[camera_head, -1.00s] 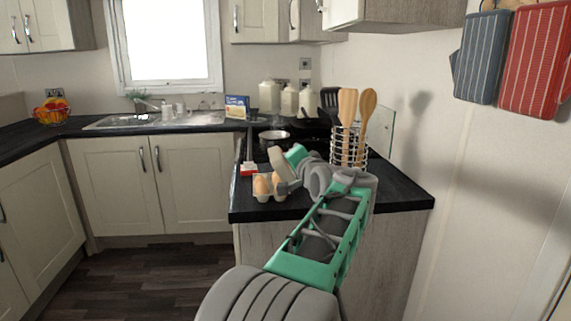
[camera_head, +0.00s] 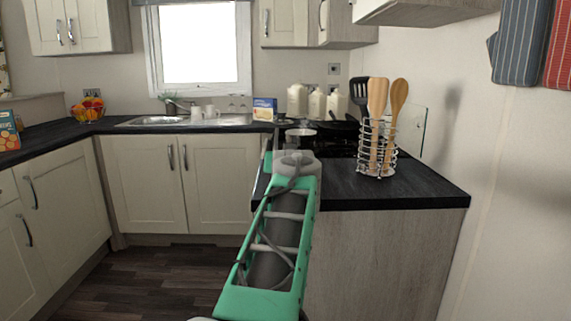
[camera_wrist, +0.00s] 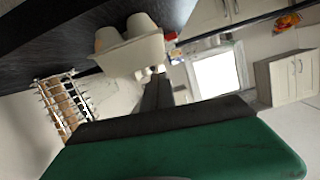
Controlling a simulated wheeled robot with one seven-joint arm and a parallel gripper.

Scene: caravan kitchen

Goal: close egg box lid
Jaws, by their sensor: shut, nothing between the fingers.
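My gripper (camera_wrist: 157,88) shows as dark fingers, shut and empty, just below the egg box in the picture. Whether the fingers touch the carton cannot be told.
A wire utensil holder (camera_head: 375,150) with wooden spoons and a black spatula stands right of my arm on the dark counter (camera_head: 420,185). White canisters (camera_head: 316,104) stand at the back. The counter's front right is clear.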

